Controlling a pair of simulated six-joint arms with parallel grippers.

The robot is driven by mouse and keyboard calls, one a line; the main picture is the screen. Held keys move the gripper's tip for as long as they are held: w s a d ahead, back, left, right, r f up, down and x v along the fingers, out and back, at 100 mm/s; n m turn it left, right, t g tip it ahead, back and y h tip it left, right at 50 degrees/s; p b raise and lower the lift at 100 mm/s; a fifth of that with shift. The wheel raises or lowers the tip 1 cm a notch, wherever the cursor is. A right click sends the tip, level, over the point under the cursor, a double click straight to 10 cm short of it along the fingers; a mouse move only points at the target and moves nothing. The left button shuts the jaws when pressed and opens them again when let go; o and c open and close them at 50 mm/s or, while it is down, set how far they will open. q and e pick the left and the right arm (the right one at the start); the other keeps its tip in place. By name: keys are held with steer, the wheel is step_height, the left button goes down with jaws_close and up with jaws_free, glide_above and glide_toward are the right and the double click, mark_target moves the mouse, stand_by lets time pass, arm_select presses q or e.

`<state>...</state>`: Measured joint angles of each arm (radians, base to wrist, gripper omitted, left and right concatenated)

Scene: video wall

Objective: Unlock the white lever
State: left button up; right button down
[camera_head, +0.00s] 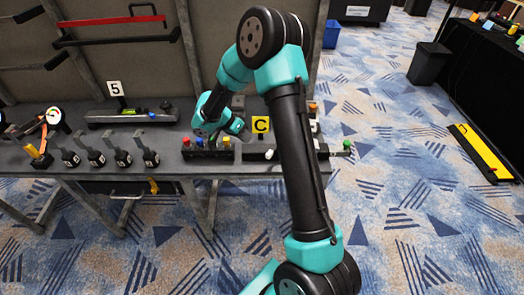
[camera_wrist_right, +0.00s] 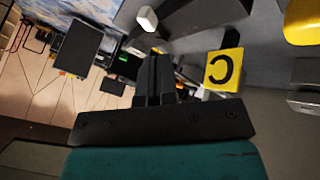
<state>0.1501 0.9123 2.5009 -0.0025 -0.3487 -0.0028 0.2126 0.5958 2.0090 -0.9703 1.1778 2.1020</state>
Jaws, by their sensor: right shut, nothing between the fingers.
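The white lever (camera_head: 269,155) shows as a small white knob on the dark rail at the front of the bench, below the yellow "C" sign (camera_head: 261,124). In the right wrist view the white knob (camera_wrist_right: 147,18) is near the top, beyond my fingertips and apart from them. My right gripper (camera_wrist_right: 153,58) is shut and empty. In the head view my right gripper (camera_head: 238,128) is small, partly hidden by its own wrist, and is up and left of the white knob. The lever's base is partly hidden. My left gripper is not in view.
The "C" sign (camera_wrist_right: 224,70) stands right of my fingers in the wrist view.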

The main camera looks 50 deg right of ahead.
steer(key=shift+f, duration=0.1)
steer(key=x, duration=1)
steer(key=shift+a, duration=0.1)
stand_by(0.5)
